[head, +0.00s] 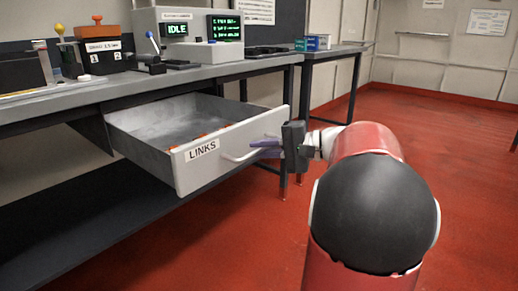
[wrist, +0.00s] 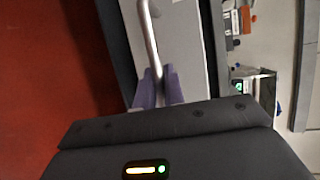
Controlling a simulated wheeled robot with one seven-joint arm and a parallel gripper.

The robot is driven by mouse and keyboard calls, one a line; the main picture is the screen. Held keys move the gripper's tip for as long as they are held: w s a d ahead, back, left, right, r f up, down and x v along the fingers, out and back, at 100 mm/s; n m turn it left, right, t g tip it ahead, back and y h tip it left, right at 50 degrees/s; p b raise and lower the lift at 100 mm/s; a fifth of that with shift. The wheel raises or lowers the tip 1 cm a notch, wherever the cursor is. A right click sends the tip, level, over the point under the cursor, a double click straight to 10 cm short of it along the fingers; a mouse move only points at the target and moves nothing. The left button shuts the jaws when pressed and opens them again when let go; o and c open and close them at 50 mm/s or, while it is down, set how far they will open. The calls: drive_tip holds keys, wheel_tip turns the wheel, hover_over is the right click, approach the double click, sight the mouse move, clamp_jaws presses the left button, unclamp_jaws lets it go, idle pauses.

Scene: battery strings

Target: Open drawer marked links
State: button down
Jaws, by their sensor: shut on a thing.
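The drawer marked LINKS (head: 228,155) hangs under the workbench in the head view and is pulled well out. Its grey interior shows, with small orange-red items along the inside of its front. A curved metal handle (head: 238,158) is on the drawer front, right of the LINKS label. My gripper (head: 265,149) is at the right part of this handle, with its purple fingers on it. In the wrist view the two purple fingers (wrist: 158,88) are closed around the handle bar (wrist: 151,45). The drawer front (wrist: 185,50) is beside them.
The workbench top (head: 140,84) holds an orange-topped box (head: 98,50), a machine reading IDLE (head: 185,30) and a small blue-topped lever (head: 153,45). A dark lower shelf (head: 100,215) lies beneath the drawer. Red floor (head: 250,240) is open in front of the bench.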

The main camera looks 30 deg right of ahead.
idle(0.3)
drive_tip(key=c, duration=1.5)
unclamp_jaws()
drive_tip(key=v, duration=0.8)
drive_tip(key=shift+p, duration=0.4)
